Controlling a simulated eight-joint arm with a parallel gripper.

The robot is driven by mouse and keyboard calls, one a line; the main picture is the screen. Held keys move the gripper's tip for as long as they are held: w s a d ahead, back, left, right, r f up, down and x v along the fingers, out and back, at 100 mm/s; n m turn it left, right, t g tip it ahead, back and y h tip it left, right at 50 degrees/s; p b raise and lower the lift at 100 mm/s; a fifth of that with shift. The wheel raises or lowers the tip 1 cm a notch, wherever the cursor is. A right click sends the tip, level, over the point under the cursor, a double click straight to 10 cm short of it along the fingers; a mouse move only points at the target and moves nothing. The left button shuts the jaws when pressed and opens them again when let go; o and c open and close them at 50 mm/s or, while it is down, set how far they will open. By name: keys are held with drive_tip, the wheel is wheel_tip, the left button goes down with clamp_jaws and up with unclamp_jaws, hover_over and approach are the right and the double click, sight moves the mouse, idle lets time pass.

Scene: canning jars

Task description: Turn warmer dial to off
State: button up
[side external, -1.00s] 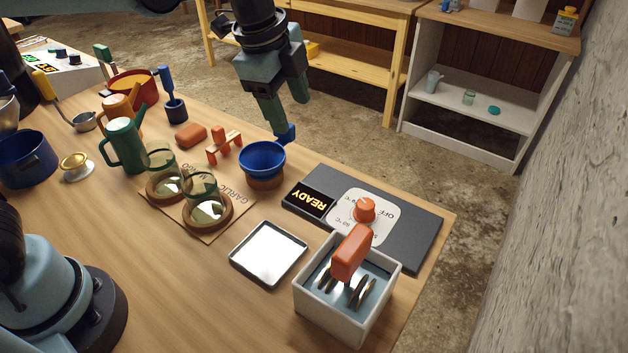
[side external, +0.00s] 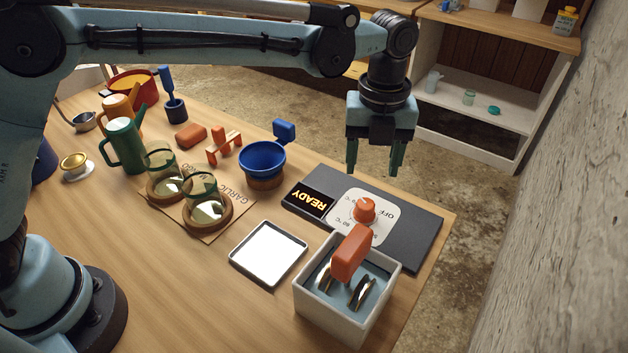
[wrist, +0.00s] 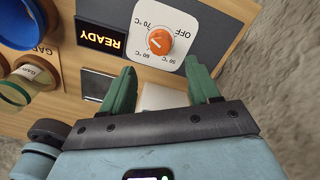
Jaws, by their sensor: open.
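The warmer (side external: 412,230) is a dark flat slab near the table's right edge, with a lit READY display (side external: 310,199) and a white dial plate (side external: 345,210). Its orange dial (side external: 364,210) sits on that plate, marked OFF and with several temperatures. In the wrist view the dial (wrist: 160,41) lies ahead of the fingertips, and its pale pointer line is turned away from OFF, toward the temperature marks. My gripper (side external: 374,172) is open and empty, pointing down above the back of the warmer, apart from the dial. Its green fingers (wrist: 161,82) also show in the wrist view.
A white box (side external: 340,318) with an orange-handled lid rack (side external: 350,252) stands just in front of the warmer. A blue funnel (side external: 262,160) is left of it, with a white tray (side external: 268,254) front left. Jars (side external: 205,208) stand further left.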

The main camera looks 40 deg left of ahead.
sight(365, 202)
wheel_tip(365, 202, down, 9)
drive_tip(key=shift+r, duration=0.1)
drive_tip(key=shift+c, duration=0.2)
drive_tip(key=c, duration=1)
